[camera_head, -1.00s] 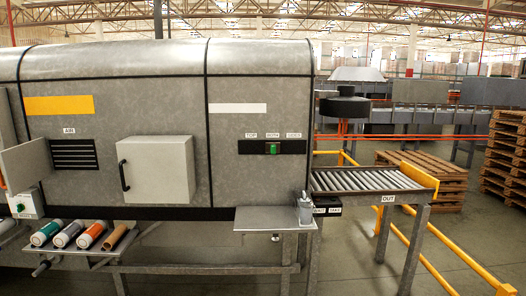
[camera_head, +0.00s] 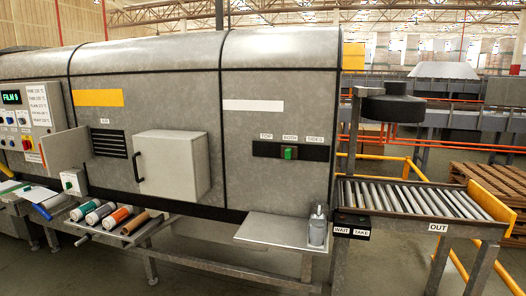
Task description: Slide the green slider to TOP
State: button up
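The green slider (camera_head: 289,153) sits in a black horizontal track (camera_head: 262,150) on the right part of the grey machine's front. Above the track are three labels: TOP (camera_head: 266,136) on the left, BOTH (camera_head: 290,137) in the middle and SIDES (camera_head: 315,140) on the right. The slider stands under the BOTH label. My gripper and arm do not show in this view.
A small metal shelf (camera_head: 272,231) with a grey bottle (camera_head: 317,226) juts out below the slider. A roller conveyor (camera_head: 415,198) marked OUT is at right. A boxy door with a handle (camera_head: 171,165) sticks out left of the slider. Several coloured rolls (camera_head: 100,213) lie lower left.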

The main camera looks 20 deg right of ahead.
aim_at(287, 152)
jog(key=i+l+u, duration=0.7)
jog(key=l, duration=0.15)
jog(key=i+l+u, duration=0.2)
jog(key=l, duration=0.15)
jog(key=l+u, duration=0.25)
jog(key=l, duration=0.15)
jog(key=i+l+u, duration=0.35)
jog(key=i+j, duration=0.05)
